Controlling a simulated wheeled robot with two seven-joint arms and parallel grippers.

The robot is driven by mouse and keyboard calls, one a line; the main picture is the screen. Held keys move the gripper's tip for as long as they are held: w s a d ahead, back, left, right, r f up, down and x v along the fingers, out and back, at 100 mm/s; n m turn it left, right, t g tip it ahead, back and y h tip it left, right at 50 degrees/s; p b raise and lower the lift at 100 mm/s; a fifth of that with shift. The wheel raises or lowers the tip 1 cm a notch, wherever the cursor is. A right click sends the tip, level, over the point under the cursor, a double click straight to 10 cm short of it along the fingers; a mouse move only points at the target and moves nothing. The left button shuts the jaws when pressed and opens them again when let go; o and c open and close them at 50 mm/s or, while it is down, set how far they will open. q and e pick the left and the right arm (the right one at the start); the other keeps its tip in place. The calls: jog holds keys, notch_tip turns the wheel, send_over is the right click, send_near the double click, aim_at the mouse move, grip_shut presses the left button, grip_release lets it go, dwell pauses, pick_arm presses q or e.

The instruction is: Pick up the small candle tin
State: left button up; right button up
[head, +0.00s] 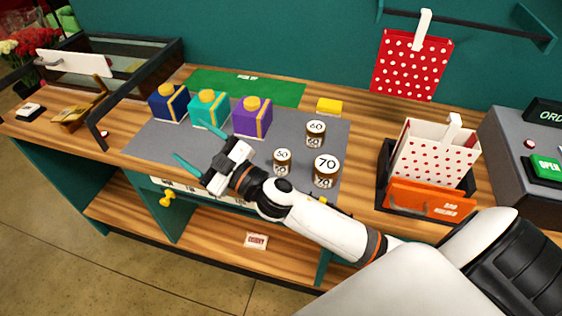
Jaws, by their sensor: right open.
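The smallest tin (282,160), marked 50, is at the front left of the group. The middle-sized tin (316,132), marked 60, is behind it, and the largest tin (326,170), marked 70, is to its right. My right gripper (192,146) is open and empty over the mat, its teal fingers pointing left. It is well left of the small tin, and my right forearm passes just in front of the tins. My left gripper is not in view.
Blue (168,102), teal (208,108) and purple (252,117) boxes with yellow tops stand behind my gripper. A black tray (381,185) holds a dotted bag (435,155) and an orange packet (428,199) at right. A glass-sided case (150,60) is at left.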

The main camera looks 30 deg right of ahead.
jog(key=s+a+r+n+g+y, duration=0.1)
jog(key=a+r+n+g+y, duration=0.2)
jog(key=a+n+g+y, duration=0.45)
jog(key=n+g+h, duration=0.6)
jog(key=g+h, duration=0.5)
jog(key=h, duration=0.5)
send_over(282, 155)
jog(key=shift+m, duration=0.25)
jog(key=f, duration=0.9)
jog(key=shift+d+f, duration=0.15)
jog(key=shift+d, duration=0.05)
jog(key=shift+s+f+p, duration=0.1)
jog(key=shift+f+p, duration=0.25)
jog(key=shift+f, duration=0.05)
notch_tip(282, 155, down, 6)
jog(key=shift+r+p, duration=0.15)
jog(key=shift+p, duration=0.8)
jog(key=shift+f, duration=0.25)
notch_tip(282, 155, down, 4)
jog(key=shift+a+r+p, duration=0.15)
jog(key=shift+p, duration=1.1)
jog(key=shift+w+f, duration=0.2)
jog(key=shift+f, duration=0.4)
jog(key=c, duration=1.1)
